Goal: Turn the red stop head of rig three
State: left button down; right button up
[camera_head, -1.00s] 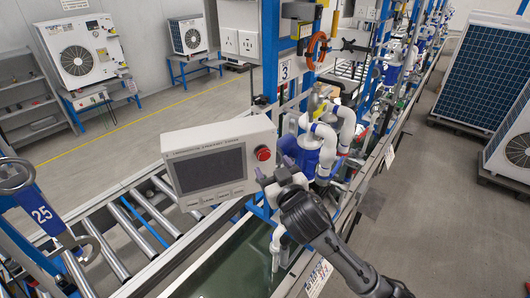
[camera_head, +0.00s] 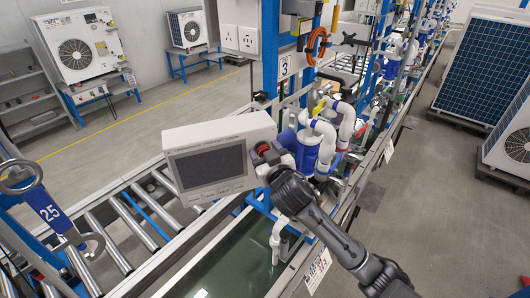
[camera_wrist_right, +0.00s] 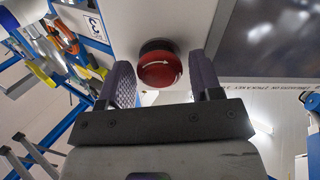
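The red stop head (camera_head: 263,150) sits on the right side of the front of a light grey control box (camera_head: 218,130) with a dark screen, by the blue post labelled 3 (camera_head: 286,66). My right gripper (camera_head: 268,160) is at the stop head and partly covers it in the head view. In the right wrist view, the stop head (camera_wrist_right: 159,68) shows a white arrow and a dark collar. It lies between the two fingers of the right gripper (camera_wrist_right: 162,82), which are open with small gaps on both sides. My left gripper is not in view.
The box's screen (camera_wrist_right: 270,38) is close beside the right finger in the wrist view. White pipes and a blue pump (camera_head: 306,148) stand just right of my gripper. A roller conveyor (camera_head: 120,222) and a water tank (camera_head: 235,262) lie below. The aisle floor (camera_head: 440,200) is clear.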

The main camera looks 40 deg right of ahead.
jog(key=c, duration=0.7)
jog(key=shift+m, duration=0.3)
jog(key=m, duration=0.6)
jog(key=shift+r, duration=0.1)
jog(key=shift+m+p, duration=0.3)
jog(key=shift+m, duration=0.1)
jog(key=shift+d, duration=0.1)
